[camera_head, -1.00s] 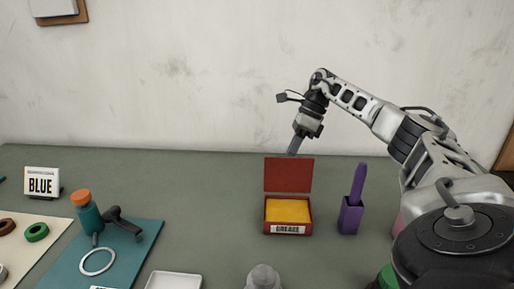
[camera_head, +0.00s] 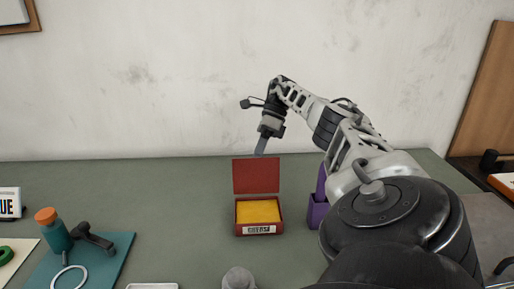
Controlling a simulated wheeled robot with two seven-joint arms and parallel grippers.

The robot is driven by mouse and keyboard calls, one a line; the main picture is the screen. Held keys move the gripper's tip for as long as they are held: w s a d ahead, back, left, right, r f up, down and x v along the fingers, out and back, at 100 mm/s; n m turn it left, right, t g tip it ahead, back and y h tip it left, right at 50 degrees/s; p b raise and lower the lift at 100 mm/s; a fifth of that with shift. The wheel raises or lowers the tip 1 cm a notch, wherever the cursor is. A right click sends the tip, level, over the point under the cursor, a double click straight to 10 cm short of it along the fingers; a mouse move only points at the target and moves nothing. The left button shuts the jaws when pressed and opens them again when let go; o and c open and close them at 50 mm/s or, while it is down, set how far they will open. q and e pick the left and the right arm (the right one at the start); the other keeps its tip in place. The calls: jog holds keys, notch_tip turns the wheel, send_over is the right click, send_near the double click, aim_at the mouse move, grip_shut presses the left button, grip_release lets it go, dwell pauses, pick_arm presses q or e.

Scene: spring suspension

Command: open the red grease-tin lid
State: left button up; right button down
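The red grease tin (camera_head: 258,229) stands on the green table with its label facing me. Its red lid (camera_head: 256,176) stands upright at the back edge, open, and the yellow grease (camera_head: 257,211) inside shows. My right gripper (camera_head: 261,147) hangs just above and behind the top of the lid, pointing down, apart from it as far as I can see. Its fingers look like one narrow shape, so I cannot tell whether they are open or shut. My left gripper is not in view.
A purple holder (camera_head: 317,213) stands right of the tin, partly behind my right arm. A grey rounded knob (camera_head: 238,279) is in front. A teal mat (camera_head: 112,262) with an orange-capped bottle (camera_head: 55,232) and a black tool (camera_head: 92,238) lies left. The table between mat and tin is clear.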

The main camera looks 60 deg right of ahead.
jog(key=c, duration=1.5)
grip_release()
jog(key=shift+f, duration=0.45)
jog(key=shift+o, duration=0.2)
jog(key=shift+r, duration=0.15)
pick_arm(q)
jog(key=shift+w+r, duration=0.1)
pick_arm(e)
jog(key=shift+r, duration=0.1)
notch_tip(320, 180, up, 8)
jog(key=b, duration=0.2)
send_over(260, 167)
jog(key=shift+r, duration=0.1)
pick_arm(q)
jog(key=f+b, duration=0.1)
jog(key=b, duration=0.1)
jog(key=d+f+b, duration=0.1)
jog(key=b, duration=0.1)
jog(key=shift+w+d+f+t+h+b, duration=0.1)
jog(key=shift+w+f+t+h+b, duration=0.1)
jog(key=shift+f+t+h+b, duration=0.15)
pick_arm(e)
jog(key=s+a+r, duration=0.4)
jog(key=a, duration=0.4)
jog(key=shift+s+r, duration=0.3)
